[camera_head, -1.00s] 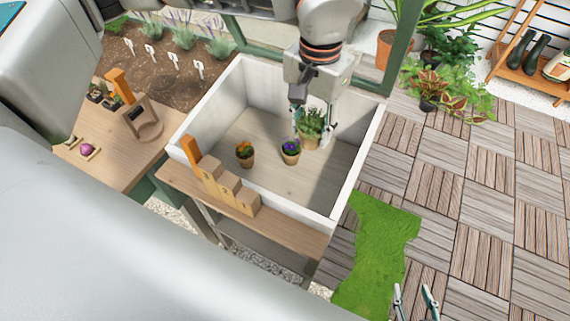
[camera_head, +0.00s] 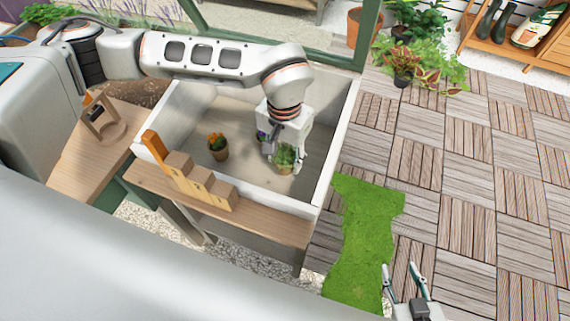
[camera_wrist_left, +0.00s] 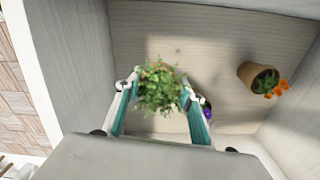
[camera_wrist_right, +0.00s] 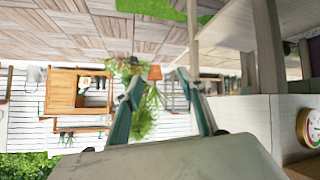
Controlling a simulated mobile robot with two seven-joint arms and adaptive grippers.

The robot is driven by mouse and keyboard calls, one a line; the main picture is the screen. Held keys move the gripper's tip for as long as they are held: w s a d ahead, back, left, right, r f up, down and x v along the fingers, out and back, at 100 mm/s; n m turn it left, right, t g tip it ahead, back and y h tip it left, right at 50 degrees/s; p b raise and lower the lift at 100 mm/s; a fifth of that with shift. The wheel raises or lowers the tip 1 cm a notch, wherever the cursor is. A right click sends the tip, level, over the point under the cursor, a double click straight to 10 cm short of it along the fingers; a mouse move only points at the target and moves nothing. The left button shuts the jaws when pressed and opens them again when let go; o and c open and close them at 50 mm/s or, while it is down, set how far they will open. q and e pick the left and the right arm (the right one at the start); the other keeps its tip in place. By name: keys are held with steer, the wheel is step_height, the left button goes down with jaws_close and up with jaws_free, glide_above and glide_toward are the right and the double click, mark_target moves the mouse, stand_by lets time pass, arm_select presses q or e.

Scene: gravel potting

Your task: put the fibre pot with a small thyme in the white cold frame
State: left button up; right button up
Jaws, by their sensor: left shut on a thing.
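The thyme (camera_head: 286,153) is a small bushy green plant in a fibre pot (camera_head: 285,169), low inside the white cold frame (camera_head: 325,165), near its front right. My left gripper (camera_head: 284,160) is shut on this pot from above. In the left wrist view the thyme (camera_wrist_left: 160,85) shows between the two fingers and hides its pot. I cannot tell whether the pot touches the frame's floor. My right gripper (camera_head: 408,285) is open and empty, out over the paving at the lower right. Its spread fingers also show in the right wrist view (camera_wrist_right: 165,105).
A pot with orange flowers (camera_head: 218,147) stands in the frame at left. A purple-flowered pot (camera_head: 262,136) is mostly hidden behind my left gripper. Stepped wooden blocks (camera_head: 200,185) stand on the front ledge. Green turf (camera_head: 365,235) lies to the right.

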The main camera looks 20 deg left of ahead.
mark_target(285, 166)
arm_select(q)
step_height(285, 166, down, 4)
steer(key=shift+r+b, duration=0.1)
steer(key=shift+b, duration=0.25)
steer(key=o, duration=1.1)
steer(key=shift+r+p, duration=1.1)
steer(key=shift+r, duration=4.95)
